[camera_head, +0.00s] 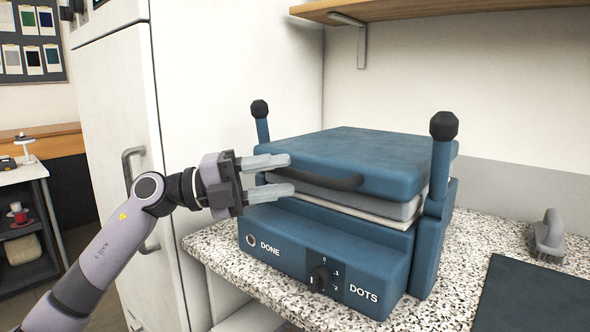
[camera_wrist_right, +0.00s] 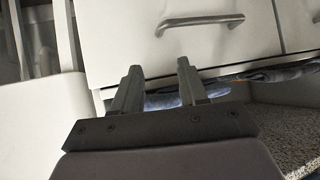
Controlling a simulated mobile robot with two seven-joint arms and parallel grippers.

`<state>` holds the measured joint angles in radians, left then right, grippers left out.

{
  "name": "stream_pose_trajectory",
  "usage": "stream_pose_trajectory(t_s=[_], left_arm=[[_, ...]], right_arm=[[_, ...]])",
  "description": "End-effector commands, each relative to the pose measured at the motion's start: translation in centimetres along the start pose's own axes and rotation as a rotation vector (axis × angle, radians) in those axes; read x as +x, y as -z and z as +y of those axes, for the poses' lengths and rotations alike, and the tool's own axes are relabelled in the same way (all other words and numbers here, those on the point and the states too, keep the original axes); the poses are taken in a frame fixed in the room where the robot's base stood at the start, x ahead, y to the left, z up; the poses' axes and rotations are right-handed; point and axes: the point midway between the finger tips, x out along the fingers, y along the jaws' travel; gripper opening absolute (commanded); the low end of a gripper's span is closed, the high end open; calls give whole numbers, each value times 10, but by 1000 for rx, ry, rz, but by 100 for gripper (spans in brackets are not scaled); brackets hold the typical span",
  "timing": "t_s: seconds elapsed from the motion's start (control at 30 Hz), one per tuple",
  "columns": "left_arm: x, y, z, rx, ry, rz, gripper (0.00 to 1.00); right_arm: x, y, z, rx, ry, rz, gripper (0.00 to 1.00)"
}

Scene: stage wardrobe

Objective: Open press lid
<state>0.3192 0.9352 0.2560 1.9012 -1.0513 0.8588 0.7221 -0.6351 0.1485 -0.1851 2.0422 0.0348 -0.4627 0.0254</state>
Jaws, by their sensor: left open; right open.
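The blue press (camera_head: 325,235) stands on a speckled counter in the head view. Its lid (camera_head: 370,155) is down over a grey plate, and a dark handle (camera_head: 325,182) runs along the lid's front edge. My left gripper (camera_head: 285,175) is open at the left end of the handle, with one finger above and one below its level. I cannot tell whether the fingers touch the handle. My right gripper (camera_wrist_right: 158,82) is open and empty in the right wrist view, in front of a pale drawer front; it is not seen in the head view.
Two upright posts with black knobs (camera_head: 443,125) flank the lid. A wooden shelf (camera_head: 400,12) hangs above. A white cabinet (camera_head: 240,80) stands to the left. A brush (camera_head: 548,232) and a dark mat (camera_head: 530,295) lie on the speckled counter (camera_head: 455,270) to the right.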

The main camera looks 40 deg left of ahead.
Motion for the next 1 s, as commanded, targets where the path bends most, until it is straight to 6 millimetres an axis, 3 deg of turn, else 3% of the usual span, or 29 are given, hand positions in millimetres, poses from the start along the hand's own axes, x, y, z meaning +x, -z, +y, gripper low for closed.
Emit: stream_pose_trajectory(t_s=[0.3, 0.63, 0.67, 0.7, 0.8, 1.0], left_arm=[[29, 0, -1, 0, 2, -1, 43], [32, 0, 0, -1, 1, -1, 43], [32, 0, 0, 0, 1, -1, 39], [32, 0, 0, 0, 1, -1, 26], [32, 0, 0, 0, 1, -1, 0], [32, 0, -1, -1, 0, -1, 0]], right_arm=[[-5, 6, 0, 0, 0, -2, 43], [-5, 6, 0, 0, 0, -2, 43], [-5, 6, 0, 0, 0, -2, 43], [-5, 6, 0, 0, 0, -2, 43], [-5, 6, 0, 0, -1, -2, 43], [-6, 6, 0, -3, -1, -2, 43]])
